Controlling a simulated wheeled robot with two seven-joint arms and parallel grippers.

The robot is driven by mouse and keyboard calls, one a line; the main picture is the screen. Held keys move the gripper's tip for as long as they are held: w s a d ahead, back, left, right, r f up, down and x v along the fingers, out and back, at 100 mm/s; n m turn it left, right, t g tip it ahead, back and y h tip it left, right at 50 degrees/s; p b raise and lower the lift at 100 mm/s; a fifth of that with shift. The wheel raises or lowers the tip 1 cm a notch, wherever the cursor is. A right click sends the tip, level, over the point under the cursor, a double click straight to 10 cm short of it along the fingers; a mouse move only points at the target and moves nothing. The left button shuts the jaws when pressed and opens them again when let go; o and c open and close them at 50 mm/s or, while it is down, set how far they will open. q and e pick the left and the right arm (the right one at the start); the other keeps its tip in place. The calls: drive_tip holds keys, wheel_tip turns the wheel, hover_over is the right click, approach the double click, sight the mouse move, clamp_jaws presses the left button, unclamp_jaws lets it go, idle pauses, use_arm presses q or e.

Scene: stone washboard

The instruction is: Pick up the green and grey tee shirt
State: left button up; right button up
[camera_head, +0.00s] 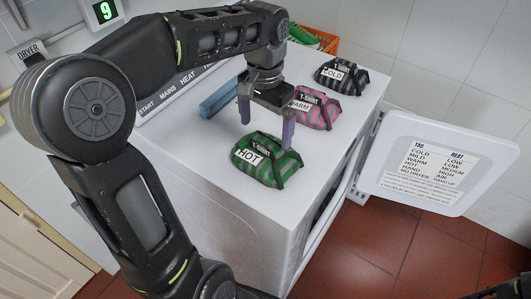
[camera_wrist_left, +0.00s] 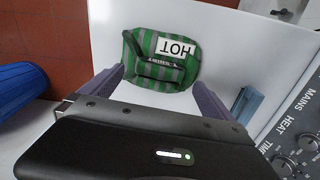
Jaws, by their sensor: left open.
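The green and grey tee shirt (camera_head: 266,160) lies as a folded bundle on the white machine top, with a white tag reading HOT. In the left wrist view the shirt (camera_wrist_left: 160,62) lies ahead of the fingertips, roughly centred between them. My left gripper (camera_head: 266,125) is open and empty above the top, just behind the shirt in the head view. Its two purple fingers are spread apart, and the gap between them also shows in the left wrist view (camera_wrist_left: 158,85). My right gripper is not in view; a dark bit of my own arm may show at the bottom right corner.
A pink tee shirt (camera_head: 317,111) and a black and grey tee shirt (camera_head: 341,78) tagged COLD lie farther back on the machine top (camera_head: 200,170). A blue bar (camera_head: 220,99) lies left of the gripper. An orange crate (camera_head: 328,42) stands behind. The machine door (camera_head: 432,162) hangs open at right.

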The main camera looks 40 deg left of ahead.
sight(266, 140)
use_arm(q)
drive_tip(key=shift+w+f+p, duration=0.1)
drive_tip(key=shift+f+p, duration=0.6)
drive_tip(key=shift+f, duration=1.9)
drive_tip(key=shift+c, duration=0.2)
drive_tip(key=c, duration=2.1)
